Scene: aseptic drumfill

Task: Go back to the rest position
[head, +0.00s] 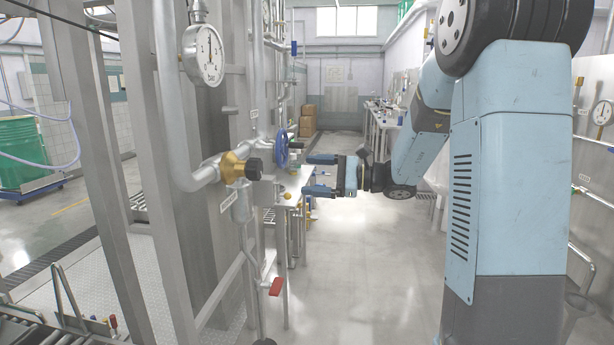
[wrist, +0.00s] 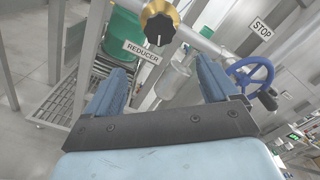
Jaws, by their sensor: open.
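My gripper (head: 318,175) is stretched out to the left at the end of my blue arm, in front of the pipework. In the wrist view its two blue fingers (wrist: 162,90) stand wide apart with nothing between them. A brass reducer valve with a black knob (wrist: 159,22) is ahead of the fingers, above a "REDUCER" label (wrist: 142,52). The same valve (head: 238,167) shows in the head view, left of the gripper and apart from it. A blue handwheel (wrist: 250,77) is to the right of the fingers; it also shows in the head view (head: 281,148).
A pressure gauge (head: 203,55) hangs on the steel frame (head: 150,200) at left. A green drum (head: 23,152) stands far left. A side bench (head: 386,118) runs behind my arm. The middle floor (head: 365,260) is clear.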

